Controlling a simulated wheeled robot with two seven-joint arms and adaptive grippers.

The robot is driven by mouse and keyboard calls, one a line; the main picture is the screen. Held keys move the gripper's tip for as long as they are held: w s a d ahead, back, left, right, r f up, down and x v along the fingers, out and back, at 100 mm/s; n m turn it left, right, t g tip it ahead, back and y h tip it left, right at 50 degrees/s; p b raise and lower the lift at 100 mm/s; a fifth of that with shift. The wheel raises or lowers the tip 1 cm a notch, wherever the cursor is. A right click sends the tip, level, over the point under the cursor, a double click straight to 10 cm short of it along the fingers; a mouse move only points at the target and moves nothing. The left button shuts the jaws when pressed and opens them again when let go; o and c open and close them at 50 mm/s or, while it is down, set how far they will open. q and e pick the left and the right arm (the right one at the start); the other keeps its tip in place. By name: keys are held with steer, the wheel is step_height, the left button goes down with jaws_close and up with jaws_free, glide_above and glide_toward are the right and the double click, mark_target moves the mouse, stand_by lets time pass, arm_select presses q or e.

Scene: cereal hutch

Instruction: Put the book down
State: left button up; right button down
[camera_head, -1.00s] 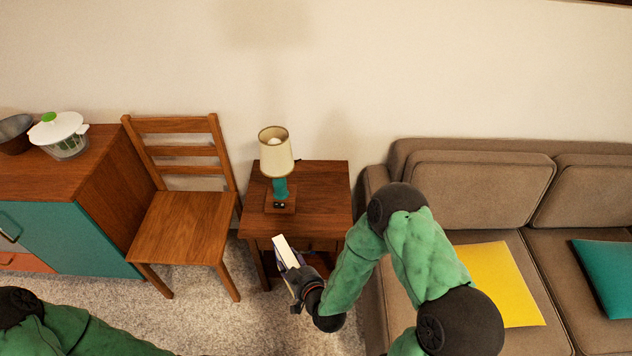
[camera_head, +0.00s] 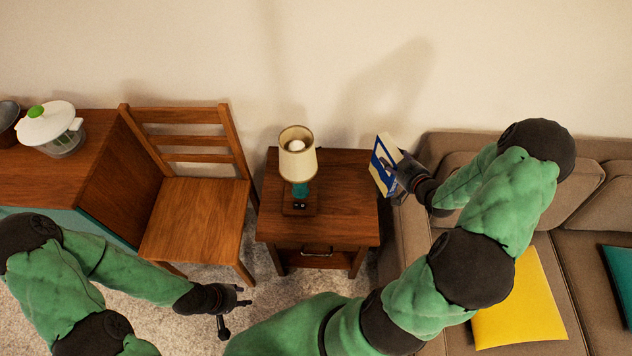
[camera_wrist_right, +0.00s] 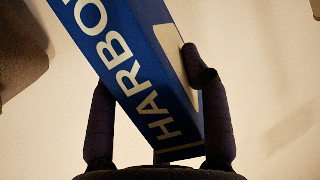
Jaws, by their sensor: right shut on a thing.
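The book (camera_head: 383,167) is blue and white, and it stands roughly upright and tilted in my right gripper (camera_head: 398,174), by the right edge of the wooden side table (camera_head: 345,205). It looks raised above the tabletop; the exact gap cannot be told. In the right wrist view the book (camera_wrist_right: 130,62) shows a blue face with the letters "HARBO", between the two fingers of my right gripper (camera_wrist_right: 152,88). My left gripper (camera_head: 235,311) is open and empty, low in front of the chair and left of the side table.
A lamp (camera_head: 297,160) stands on the left-middle of the side table; the right part is bare. A wooden chair (camera_head: 195,215) and a cabinet (camera_head: 100,185) with a salad spinner (camera_head: 50,127) are at left. A sofa (camera_head: 580,260) with a yellow cushion (camera_head: 520,300) is close on the right.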

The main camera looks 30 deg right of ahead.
steer(key=shift+s+d+r, duration=0.15)
steer(key=shift+d, duration=0.3)
steer(key=shift+w, duration=0.2)
steer(key=w+a+f+b, duration=0.4)
steer(key=w+f+b, duration=0.3)
steer(key=w+f, duration=0.5)
steer(key=shift+w+a+f, duration=0.2)
steer(key=shift+w+f, duration=0.15)
steer(key=shift+f, duration=0.05)
steer(key=shift+f, duration=0.2)
steer(key=c, duration=0.7)
jaws_free()
steer(key=shift+o, duration=0.5)
